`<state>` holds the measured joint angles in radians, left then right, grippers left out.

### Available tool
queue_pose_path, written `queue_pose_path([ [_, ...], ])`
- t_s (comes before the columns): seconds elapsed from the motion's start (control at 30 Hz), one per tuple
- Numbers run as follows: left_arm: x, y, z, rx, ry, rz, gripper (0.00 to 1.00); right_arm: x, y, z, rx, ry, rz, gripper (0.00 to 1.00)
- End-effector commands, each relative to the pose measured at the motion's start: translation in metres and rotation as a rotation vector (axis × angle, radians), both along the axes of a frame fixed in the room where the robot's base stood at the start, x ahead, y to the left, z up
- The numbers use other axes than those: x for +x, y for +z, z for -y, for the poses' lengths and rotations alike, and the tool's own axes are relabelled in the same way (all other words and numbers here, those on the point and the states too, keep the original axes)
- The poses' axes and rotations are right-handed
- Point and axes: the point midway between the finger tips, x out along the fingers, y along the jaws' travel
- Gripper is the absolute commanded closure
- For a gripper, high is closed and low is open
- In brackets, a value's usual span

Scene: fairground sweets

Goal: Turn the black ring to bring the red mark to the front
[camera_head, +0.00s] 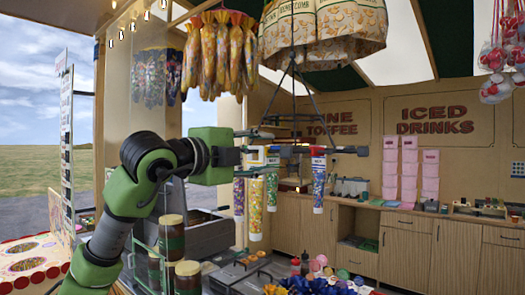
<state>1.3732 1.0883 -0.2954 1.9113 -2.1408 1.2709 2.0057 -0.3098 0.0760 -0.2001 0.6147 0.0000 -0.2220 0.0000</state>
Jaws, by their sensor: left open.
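The black ring (295,149) hangs level on dark rods below a cluster of printed bags. My left gripper (262,141) reaches in from the left at the ring's left side, by the caps of the tubes. It is open; whether its fingers touch the ring I cannot tell. My right gripper is not in view.
Bags of sweets (220,55) hang above my left arm. Below lies a counter with colourful items (310,280). Wooden cabinets (410,250) line the back, with pink packets (409,170) above them. The space right of the ring looks open.

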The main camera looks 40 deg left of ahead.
Motion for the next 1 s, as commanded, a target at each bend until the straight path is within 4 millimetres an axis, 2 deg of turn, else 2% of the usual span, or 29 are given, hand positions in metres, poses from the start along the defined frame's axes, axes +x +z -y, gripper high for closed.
queue_pose_path([
  [0.17, 0.03, 0.003, 0.004, -0.001, -0.004, -0.005, 0.6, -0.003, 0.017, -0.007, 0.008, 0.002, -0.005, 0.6],
  [0.3, 0.051, 0.001, 0.006, -0.003, -0.005, -0.003, 0.6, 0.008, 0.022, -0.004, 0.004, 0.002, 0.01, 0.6],
  [0.5, 0.07, 0.0, 0.007, -0.001, -0.004, -0.002, 0.6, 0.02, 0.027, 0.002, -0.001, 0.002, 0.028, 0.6],
  [0.93, 0.077, -0.001, 0.007, 0.001, -0.003, -0.001, 0.6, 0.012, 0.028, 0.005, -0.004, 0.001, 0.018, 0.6],
  [1.0, 0.077, -0.001, 0.007, 0.001, -0.003, -0.001, 0.77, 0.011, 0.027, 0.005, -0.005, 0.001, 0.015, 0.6],
])
